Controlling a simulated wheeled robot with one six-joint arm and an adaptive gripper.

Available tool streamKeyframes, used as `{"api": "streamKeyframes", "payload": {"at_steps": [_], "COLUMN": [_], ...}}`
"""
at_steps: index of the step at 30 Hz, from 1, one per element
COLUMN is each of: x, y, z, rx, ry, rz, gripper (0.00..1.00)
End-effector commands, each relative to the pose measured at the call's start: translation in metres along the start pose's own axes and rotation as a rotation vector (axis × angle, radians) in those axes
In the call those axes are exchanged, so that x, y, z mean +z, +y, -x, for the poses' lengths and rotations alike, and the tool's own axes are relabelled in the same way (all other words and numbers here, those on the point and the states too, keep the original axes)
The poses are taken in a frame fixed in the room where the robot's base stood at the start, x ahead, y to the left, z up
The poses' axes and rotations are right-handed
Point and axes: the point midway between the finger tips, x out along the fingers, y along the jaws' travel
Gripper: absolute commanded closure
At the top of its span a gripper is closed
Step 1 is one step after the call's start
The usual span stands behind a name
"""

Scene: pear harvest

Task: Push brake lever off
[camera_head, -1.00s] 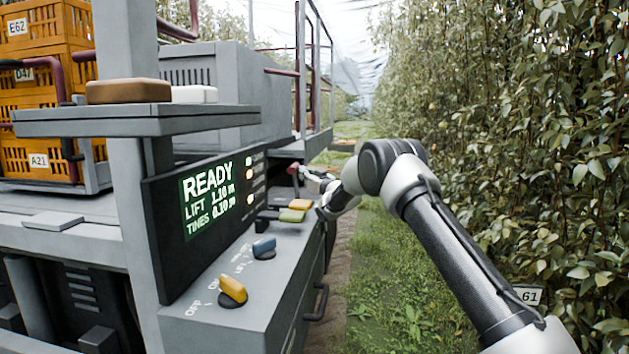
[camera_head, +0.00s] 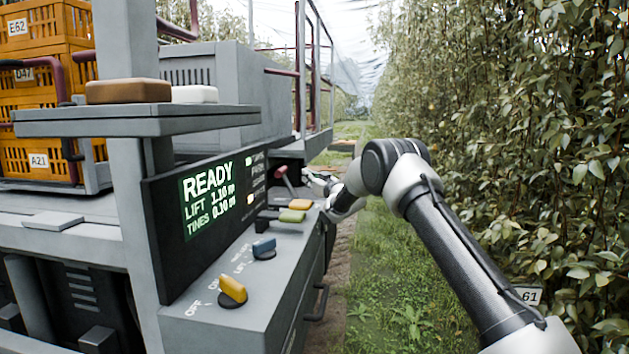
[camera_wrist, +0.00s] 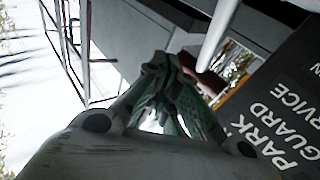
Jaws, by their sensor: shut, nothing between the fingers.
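The brake lever (camera_head: 285,180), a red-topped lever, stands at the far end of the console (camera_head: 252,290), leaning to the left and away from my gripper. My gripper (camera_head: 307,176) is shut and empty, just right of the lever; a small gap seems to show between them. In the wrist view, my gripper's closed fingers (camera_wrist: 165,68) point toward the machine. A dark red piece (camera_wrist: 210,84) beside the fingertips looks like the lever's grip, but I cannot tell if they touch. The lever's base is partly hidden.
A screen (camera_head: 210,203) reads READY. Orange crates (camera_head: 40,110) sit at left. Dense foliage (camera_head: 520,130) borders the right; a grass lane (camera_head: 385,270) lies between.

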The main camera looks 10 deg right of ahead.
Motion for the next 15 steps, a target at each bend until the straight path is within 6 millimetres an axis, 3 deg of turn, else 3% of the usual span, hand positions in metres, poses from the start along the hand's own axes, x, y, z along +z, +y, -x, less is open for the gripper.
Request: {"api": "streamKeyframes", "payload": {"at_steps": [15], "x": [0.016], "y": [0.017], "z": [0.022], "rx": [0.001], "ry": [-0.001], "rz": [0.0], "gripper": [1.0]}}
